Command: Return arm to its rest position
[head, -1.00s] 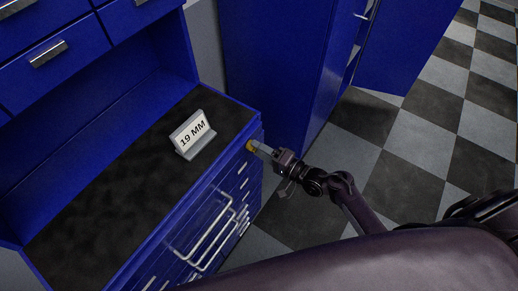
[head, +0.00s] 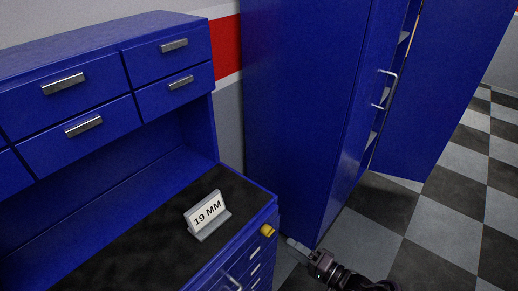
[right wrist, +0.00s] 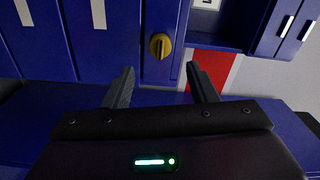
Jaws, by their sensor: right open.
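My right gripper (head: 292,243) shows at the bottom of the head view, just right of the blue workbench's front corner. It is empty, with a small gap between it and the yellow knob (head: 267,230) on the bench front. In the right wrist view the fingers (right wrist: 160,88) are spread apart with nothing between them. The yellow knob (right wrist: 160,46) is ahead of them, beyond the fingertips. The forearm behind the gripper runs out of the bottom of the head view. My left gripper is not in view.
A 19 MM sign (head: 207,215) stands on the dark worktop (head: 140,240). Drawers with metal handles (head: 174,45) are above it. A tall blue cabinet (head: 300,110) with an open door (head: 445,100) stands behind the gripper. Checkered floor (head: 400,235) is clear at the right.

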